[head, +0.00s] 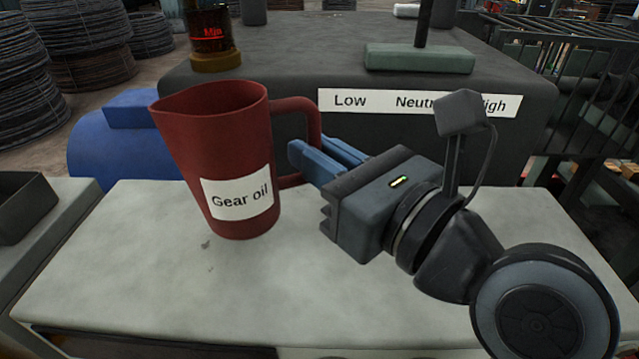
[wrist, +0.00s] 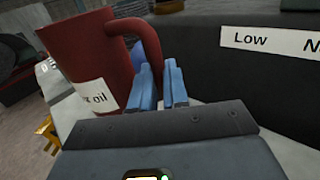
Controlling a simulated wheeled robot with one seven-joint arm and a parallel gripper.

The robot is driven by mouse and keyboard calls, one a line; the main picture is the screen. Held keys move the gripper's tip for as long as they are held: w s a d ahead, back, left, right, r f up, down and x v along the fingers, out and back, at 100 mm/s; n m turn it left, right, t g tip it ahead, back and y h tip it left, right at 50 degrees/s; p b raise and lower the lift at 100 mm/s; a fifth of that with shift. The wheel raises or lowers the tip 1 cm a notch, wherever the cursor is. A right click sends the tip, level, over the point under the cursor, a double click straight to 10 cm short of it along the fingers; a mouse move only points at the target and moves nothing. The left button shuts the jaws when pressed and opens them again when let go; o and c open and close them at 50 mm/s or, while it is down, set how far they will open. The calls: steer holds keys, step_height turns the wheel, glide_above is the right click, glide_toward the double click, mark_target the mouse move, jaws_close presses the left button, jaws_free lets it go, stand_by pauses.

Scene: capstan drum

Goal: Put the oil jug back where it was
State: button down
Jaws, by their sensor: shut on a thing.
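The oil jug (head: 222,150) is dark red with a white "Gear oil" label. It is upright over the left-middle of the pale bench top (head: 130,280), its spout toward the left and its handle toward the right. I cannot tell for sure whether its base touches the bench. My gripper (head: 312,160) comes from the right, its blue fingers shut on the jug's handle. In the wrist view the jug (wrist: 88,62) is at the upper left, with its handle (wrist: 150,45) running down between the fingers (wrist: 160,85). The jug's lower part is cut off there by my gripper body.
Behind the bench stands a dark housing (head: 300,65) with a "Low, Neutral, High" label (head: 380,100), a lever on a green base (head: 420,58) and an oil sight glass (head: 212,35). A blue motor-like cylinder (head: 85,150) is behind left. The bench's front left is clear.

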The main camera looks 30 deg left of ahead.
steer(key=shift+f, duration=1.9)
steer(key=shift+f, duration=0.1)
steer(key=c, duration=1.1)
jaws_free()
steer(key=b+v, duration=0.1)
steer(key=v, duration=1.1)
